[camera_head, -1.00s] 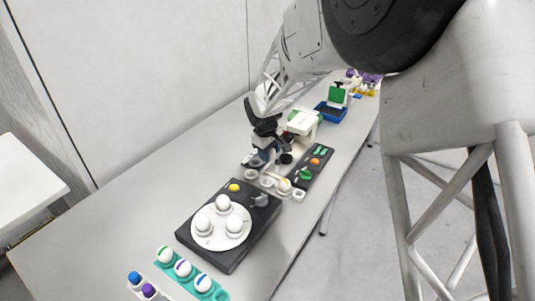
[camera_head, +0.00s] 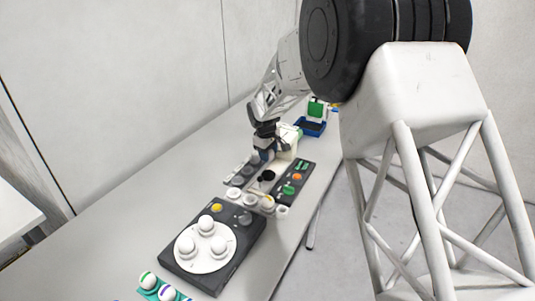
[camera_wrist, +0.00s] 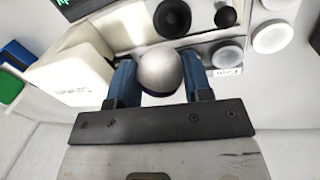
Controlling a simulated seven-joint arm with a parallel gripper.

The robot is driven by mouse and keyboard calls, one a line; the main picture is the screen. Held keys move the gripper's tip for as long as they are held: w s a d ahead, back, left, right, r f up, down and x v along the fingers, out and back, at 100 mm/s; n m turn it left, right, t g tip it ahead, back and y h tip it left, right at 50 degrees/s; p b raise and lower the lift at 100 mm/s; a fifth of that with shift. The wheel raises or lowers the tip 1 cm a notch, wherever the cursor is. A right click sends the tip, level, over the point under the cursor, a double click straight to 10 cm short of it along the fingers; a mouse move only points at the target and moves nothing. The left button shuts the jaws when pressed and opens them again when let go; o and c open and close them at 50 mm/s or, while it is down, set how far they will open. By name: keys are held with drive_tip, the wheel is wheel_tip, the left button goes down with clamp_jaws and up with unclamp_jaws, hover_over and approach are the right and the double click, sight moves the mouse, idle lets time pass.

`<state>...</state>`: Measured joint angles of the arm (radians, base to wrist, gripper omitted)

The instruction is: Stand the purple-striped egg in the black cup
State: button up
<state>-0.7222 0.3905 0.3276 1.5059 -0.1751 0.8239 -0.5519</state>
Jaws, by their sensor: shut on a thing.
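My gripper (camera_wrist: 160,80) is shut on a pale egg (camera_wrist: 160,68), held between its two blue fingers. A dark bluish-purple band shows at the egg's lower edge; most of its marking is hidden. A black round cup (camera_wrist: 172,17) lies just beyond the egg in the wrist view, apart from it. A black round shape, seemingly this cup, shows in the head view (camera_head: 267,176). My gripper (camera_head: 264,152) is beside the white machine there; the egg is not clear in that view. Another egg with a purple-looking stripe (camera_head: 168,293) sits in the teal tray (camera_head: 150,291) at the bottom.
A cream-white machine (camera_wrist: 75,75) stands close to my gripper's left in the wrist view. A black panel with buttons (camera_head: 298,176) and small white cups (camera_head: 249,200) are near. A dark box with a white turntable (camera_head: 187,263) carries white eggs. The table's left side is bare.

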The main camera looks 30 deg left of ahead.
drive_tip(key=shift+f, duration=0.15)
drive_tip(key=shift+f, duration=3)
drive_tip(key=shift+f, duration=0.6)
drive_tip(key=o, duration=0.7)
drive_tip(key=shift+s+a+r, duration=0.1)
drive_tip(key=shift+s+r, duration=0.1)
drive_tip(key=shift+r, duration=1.1)
drive_tip(key=shift+s+r, duration=0.25)
drive_tip(key=shift+r, duration=1)
drive_tip(key=shift+s+a+r, duration=0.1)
drive_tip(key=shift+s+r, duration=0.1)
drive_tip(key=shift+r, duration=1.1)
